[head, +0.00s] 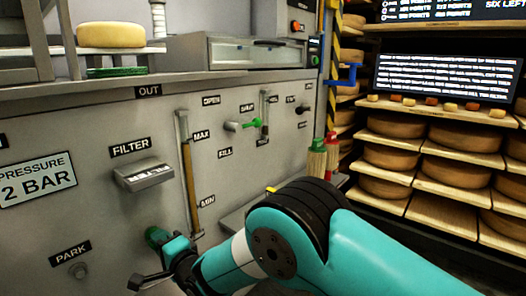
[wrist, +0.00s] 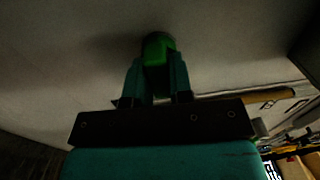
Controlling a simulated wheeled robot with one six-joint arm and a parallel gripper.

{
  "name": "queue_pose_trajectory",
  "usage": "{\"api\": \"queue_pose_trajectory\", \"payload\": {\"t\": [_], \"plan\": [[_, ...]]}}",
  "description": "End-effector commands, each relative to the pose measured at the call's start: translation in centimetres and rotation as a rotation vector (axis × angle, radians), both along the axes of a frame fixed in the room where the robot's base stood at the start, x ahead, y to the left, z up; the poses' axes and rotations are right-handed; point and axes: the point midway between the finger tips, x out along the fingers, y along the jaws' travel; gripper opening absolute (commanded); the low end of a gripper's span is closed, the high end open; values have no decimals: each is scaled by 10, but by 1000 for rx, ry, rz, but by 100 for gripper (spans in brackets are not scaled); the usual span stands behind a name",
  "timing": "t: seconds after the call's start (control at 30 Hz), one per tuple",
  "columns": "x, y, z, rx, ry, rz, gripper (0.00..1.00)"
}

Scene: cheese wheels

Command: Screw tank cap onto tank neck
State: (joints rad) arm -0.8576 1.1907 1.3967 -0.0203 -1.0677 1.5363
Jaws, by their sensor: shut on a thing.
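A green cap (head: 154,236) is low on the grey machine front, at the end of my arm. It also shows in the wrist view (wrist: 158,46), held between the two fingers. My gripper (wrist: 156,72) is shut on the cap, with a finger on each side. In the head view my gripper (head: 170,246) reaches down and left to the panel. The far side of the cap is close to the pale panel surface. The tank neck is not visible, and I cannot tell whether the cap touches it.
The machine front carries a FILTER box (head: 145,174), a sight tube (head: 188,170) with MAX and MIN marks, a green-handled valve (head: 243,125) and a PARK peg (head: 78,270). Cheese shelves (head: 440,185) stand at the right. A cheese wheel (head: 111,35) sits above the ledge.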

Motion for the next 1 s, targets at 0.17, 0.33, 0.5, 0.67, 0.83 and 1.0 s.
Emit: {"api": "queue_pose_trajectory", "payload": {"t": [0.17, 0.33, 0.5, 0.67, 0.83, 1.0], "plan": [[0, 1, 0, 12, 14, 2, 0], [0, 1, 0, 11, 13, 2, 30], [0, 0, -1, 8, 14, 2, 50], [0, 0, -2, 6, 15, 2, 50], [0, 0, -1, 7, 13, 1, 50], [-4, -5, 0, 7, 13, 1, 50]]}}
